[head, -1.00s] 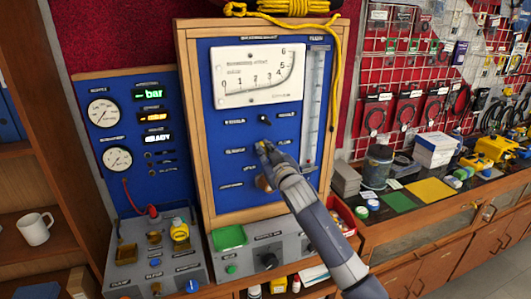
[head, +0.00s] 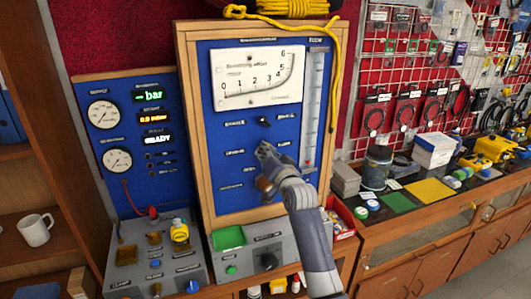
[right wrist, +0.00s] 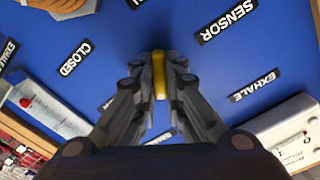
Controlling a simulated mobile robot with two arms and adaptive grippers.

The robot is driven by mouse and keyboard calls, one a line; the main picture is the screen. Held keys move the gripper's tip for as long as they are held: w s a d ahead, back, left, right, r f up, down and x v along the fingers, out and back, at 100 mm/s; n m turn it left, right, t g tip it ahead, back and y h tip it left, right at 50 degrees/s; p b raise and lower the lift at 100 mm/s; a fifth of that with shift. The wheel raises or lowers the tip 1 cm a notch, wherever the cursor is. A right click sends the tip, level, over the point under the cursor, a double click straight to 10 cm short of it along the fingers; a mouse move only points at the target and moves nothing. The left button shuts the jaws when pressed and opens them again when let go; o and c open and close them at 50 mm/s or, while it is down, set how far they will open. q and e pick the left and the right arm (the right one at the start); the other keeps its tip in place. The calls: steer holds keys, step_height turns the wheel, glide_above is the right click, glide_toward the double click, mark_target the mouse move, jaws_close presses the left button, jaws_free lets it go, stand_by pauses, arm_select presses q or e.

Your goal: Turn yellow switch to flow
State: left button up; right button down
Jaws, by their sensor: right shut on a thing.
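The yellow switch (right wrist: 159,75) is on the blue panel (head: 215,150). In the right wrist view it stands upright in the picture between my fingertips. My right gripper (right wrist: 160,80) is shut on it, and the fingers touch it from both sides; it also shows in the head view (head: 265,149). There the gripper covers the switch. Labels around it in the wrist view read CLOSED (right wrist: 75,58), SENSOR (right wrist: 226,22) and EXHALE (right wrist: 254,85). My left gripper is not in view.
A black knob (head: 264,120) sits just above my gripper and a copper-coloured round part (head: 263,184) just below. A dial gauge (head: 258,77) and a clear flow tube (head: 315,110) are higher up. A grey control box (head: 255,245) stands below the panel.

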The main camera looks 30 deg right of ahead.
steer(key=shift+m, duration=1)
steer(key=c, duration=1.7)
jaws_free()
steer(key=shift+o, duration=0.2)
steer(key=v, duration=1.2)
